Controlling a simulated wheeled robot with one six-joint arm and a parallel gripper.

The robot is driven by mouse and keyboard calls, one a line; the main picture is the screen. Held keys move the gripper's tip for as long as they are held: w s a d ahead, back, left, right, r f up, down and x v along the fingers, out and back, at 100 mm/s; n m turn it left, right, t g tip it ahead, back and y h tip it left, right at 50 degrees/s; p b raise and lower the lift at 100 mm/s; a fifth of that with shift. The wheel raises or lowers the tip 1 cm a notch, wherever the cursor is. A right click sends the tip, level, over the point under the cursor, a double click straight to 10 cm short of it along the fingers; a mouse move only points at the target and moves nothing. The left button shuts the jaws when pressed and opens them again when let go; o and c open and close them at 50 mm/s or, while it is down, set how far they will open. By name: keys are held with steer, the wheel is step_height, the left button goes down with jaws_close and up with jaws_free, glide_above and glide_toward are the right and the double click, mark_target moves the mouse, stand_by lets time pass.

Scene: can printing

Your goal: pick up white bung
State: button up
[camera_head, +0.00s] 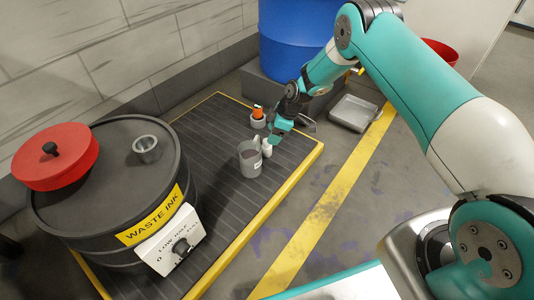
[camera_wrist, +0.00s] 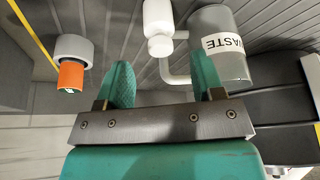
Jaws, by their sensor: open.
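A white piece (camera_wrist: 158,18) with a rounded end stands beside the grey can in the wrist view. It may be the white bung, though I cannot be sure. It also shows as a small white shape (camera_head: 266,148) in the head view. A bent white tube (camera_wrist: 172,78) shows beyond it, between my fingers. My gripper (camera_wrist: 163,82) is open, with nothing held between its two teal fingers. In the head view my gripper (camera_head: 274,136) is low over the grated platform, just behind the white piece. Its fingertips are partly hidden there.
The grey can (camera_wrist: 217,28), labelled WASTE, stands close to the right finger. An orange-topped item in a pale cup (camera_wrist: 74,46) is to the left. The black waste ink drum (camera_head: 104,190) bears a red lid (camera_head: 75,165). A blue barrel (camera_head: 290,40) stands behind.

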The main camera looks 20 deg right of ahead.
mark_target(267, 148)
steer(key=shift+b+x, duration=2.45)
steer(key=shift+x, duration=0.25)
steer(key=shift+r, duration=0.1)
steer(key=c, duration=0.8)
steer(key=shift+r, duration=0.1)
steer(key=shift+c, duration=0.3)
